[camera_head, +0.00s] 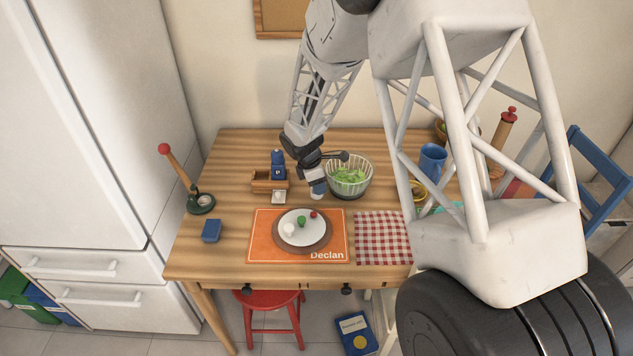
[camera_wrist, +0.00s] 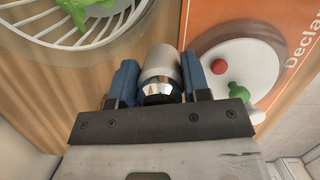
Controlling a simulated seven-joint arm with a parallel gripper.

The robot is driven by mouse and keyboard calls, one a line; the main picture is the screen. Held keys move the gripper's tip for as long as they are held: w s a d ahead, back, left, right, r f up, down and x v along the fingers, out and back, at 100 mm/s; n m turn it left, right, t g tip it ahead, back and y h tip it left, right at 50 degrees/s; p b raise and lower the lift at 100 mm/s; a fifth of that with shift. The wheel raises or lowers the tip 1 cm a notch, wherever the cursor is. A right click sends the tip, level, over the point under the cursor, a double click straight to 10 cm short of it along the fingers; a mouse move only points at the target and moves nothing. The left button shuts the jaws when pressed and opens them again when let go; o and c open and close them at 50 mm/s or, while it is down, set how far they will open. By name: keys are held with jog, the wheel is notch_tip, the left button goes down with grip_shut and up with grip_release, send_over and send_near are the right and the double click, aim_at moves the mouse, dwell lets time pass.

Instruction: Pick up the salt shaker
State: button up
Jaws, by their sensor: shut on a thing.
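The salt shaker (camera_wrist: 160,66) is white with a shiny metal cap and sits between the two blue fingers of my gripper (camera_wrist: 160,80) in the wrist view. The gripper is shut on it. In the head view my gripper (camera_head: 316,180) points down between the wooden caddy and the salad bowl, and a pale bit of the shaker (camera_head: 318,195) shows below the fingers. I cannot tell whether its base touches the table.
A wooden caddy (camera_head: 262,184) with a blue "P" shaker (camera_head: 278,160) stands to the left. The salad bowl (camera_head: 348,190) is close on the right. A plate (camera_head: 290,241) on an orange placemat (camera_head: 258,252) lies in front, beside a checkered cloth (camera_head: 380,235).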

jog(key=s+d, duration=0.1)
jog(key=s, duration=0.3)
jog(key=s+d+r, duration=0.1)
jog(key=s, duration=0.3)
jog(key=s+d, duration=0.1)
jog(key=s, duration=0.4)
jog(key=shift+r, duration=0.2)
